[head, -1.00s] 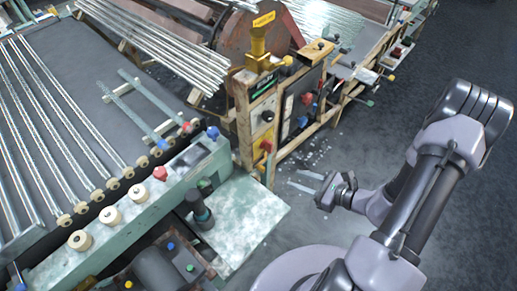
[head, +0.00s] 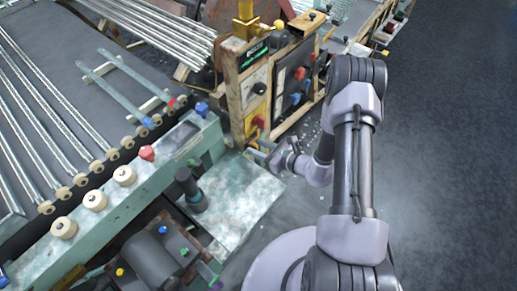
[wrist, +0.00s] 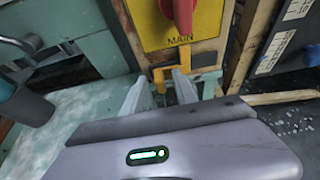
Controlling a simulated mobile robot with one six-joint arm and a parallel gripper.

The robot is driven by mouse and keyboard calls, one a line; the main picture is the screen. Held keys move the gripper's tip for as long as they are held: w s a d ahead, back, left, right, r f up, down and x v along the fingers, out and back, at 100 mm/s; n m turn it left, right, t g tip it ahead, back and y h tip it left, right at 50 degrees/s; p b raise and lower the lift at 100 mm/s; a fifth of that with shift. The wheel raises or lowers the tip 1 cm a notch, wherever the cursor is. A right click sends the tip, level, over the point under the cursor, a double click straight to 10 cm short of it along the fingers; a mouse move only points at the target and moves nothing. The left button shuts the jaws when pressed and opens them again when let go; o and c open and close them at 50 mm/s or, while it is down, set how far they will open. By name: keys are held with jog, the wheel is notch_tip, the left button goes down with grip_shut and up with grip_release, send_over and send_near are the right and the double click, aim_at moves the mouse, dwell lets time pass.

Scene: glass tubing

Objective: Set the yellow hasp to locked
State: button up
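The yellow hasp (wrist: 159,79) sits low on the wooden post, just under the yellow MAIN panel (wrist: 180,22), in the wrist view. My gripper (wrist: 161,84) is open, its two pale fingers on either side of the hasp's hanging part. I cannot tell whether either finger touches it. In the head view my gripper (head: 257,151) is at the foot of the panel post, and the hasp is too small to make out there.
A red switch handle (wrist: 184,12) is on the MAIN panel above. A teal bench top (head: 235,195) with a dark green cylinder (head: 190,190) lies left of my gripper. A dark control panel (head: 295,88) stands to the right. Open floor lies further right.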

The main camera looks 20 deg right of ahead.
jog(key=shift+c, duration=0.2)
grip_shut()
dwell(1.3)
